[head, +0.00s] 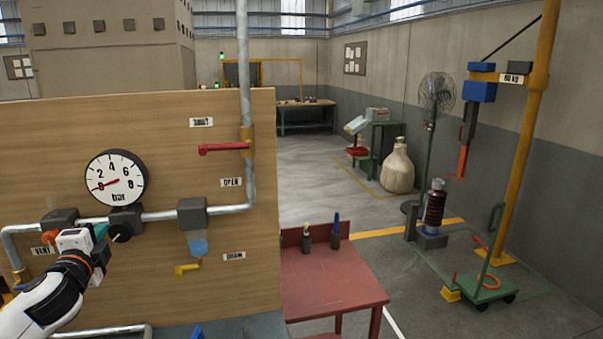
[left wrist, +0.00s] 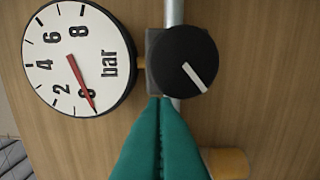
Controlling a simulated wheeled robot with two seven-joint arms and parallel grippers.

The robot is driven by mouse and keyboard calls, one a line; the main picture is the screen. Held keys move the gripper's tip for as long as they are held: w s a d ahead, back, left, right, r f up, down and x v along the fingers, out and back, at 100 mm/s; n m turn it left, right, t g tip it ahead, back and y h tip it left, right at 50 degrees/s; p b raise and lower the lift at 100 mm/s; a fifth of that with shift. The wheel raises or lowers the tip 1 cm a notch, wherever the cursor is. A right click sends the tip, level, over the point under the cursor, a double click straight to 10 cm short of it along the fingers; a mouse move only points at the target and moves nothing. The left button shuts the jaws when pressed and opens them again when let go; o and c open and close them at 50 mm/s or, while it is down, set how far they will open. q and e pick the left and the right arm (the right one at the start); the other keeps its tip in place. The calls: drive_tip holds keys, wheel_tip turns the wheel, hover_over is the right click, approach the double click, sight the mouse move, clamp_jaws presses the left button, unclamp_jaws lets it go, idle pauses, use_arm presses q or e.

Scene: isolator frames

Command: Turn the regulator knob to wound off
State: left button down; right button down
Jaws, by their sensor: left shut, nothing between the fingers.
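The regulator knob (head: 121,233) is round and black, below the pressure gauge (head: 117,178) on the pipe. In the left wrist view the knob (left wrist: 187,60) shows a white line slanting from its middle to its lower right edge. The gauge (left wrist: 80,58) shows its red needle at 0. My left gripper (head: 101,231) has teal fingers and is just left of the knob. In the left wrist view its fingers (left wrist: 159,102) are shut with nothing between them, tips at the knob's lower edge; I cannot tell whether they touch. My right gripper is not in view.
The pipe (head: 160,215) runs along a wooden panel (head: 235,265). A red lever (head: 222,148), a filter bowl (head: 197,245) and a yellow drain tap (head: 187,268) sit to the right. A red table (head: 330,280) stands right of the panel. The vent valve is partly behind my left arm.

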use_arm(q)
drive_tip(key=shift+d+f, duration=0.2)
idle(0.3)
drive_tip(key=shift+a+f, duration=0.1)
drive_tip(key=shift+f, duration=1.1)
drive_tip(key=shift+a+f, duration=0.1)
drive_tip(key=shift+a, duration=0.05)
drive_tip(key=b+v, duration=0.1)
drive_tip(key=v, duration=0.5)
drive_tip(key=shift+a, duration=0.1)
idle(0.4)
